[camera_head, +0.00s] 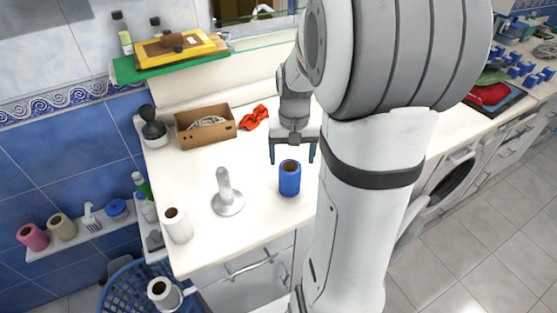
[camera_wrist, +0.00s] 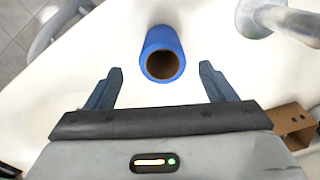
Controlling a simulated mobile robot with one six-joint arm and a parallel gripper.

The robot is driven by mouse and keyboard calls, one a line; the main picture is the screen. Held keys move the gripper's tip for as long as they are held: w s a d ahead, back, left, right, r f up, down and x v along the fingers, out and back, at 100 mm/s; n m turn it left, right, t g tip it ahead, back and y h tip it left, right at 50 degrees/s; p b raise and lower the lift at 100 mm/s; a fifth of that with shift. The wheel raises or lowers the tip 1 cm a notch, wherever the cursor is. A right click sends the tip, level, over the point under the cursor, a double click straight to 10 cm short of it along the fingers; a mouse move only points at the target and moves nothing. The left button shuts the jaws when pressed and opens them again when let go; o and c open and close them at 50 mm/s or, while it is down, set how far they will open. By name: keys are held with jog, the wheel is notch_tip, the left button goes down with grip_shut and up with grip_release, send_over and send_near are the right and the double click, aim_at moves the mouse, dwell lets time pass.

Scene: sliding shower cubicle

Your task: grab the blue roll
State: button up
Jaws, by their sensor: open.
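The blue roll (camera_head: 289,178) stands upright on the white counter, right of a metal stand with an upright post. In the wrist view the blue roll (camera_wrist: 162,52) lies ahead of the fingertips, roughly centred between them, with its brown hollow core facing the camera. My gripper (camera_head: 292,156) is open and empty, with its blue fingers just behind and above the roll in the head view. In the wrist view my gripper (camera_wrist: 160,78) has its two fingers spread wider than the roll. I see no contact between fingers and roll.
The metal stand (camera_head: 226,197) and a white roll (camera_head: 177,225) are left of the blue roll. A cardboard box (camera_head: 205,127) and a red cloth-like item (camera_head: 254,118) lie at the back. The counter's front edge is close. Bare counter surrounds the blue roll.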

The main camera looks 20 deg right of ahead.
aim_at(290, 174)
notch_tip(290, 174, down, 7)
jog(key=shift+w+a+f+p, duration=0.1)
jog(key=shift+p, duration=0.35)
jog(key=shift+c, duration=0.3)
jog(key=c, duration=1)
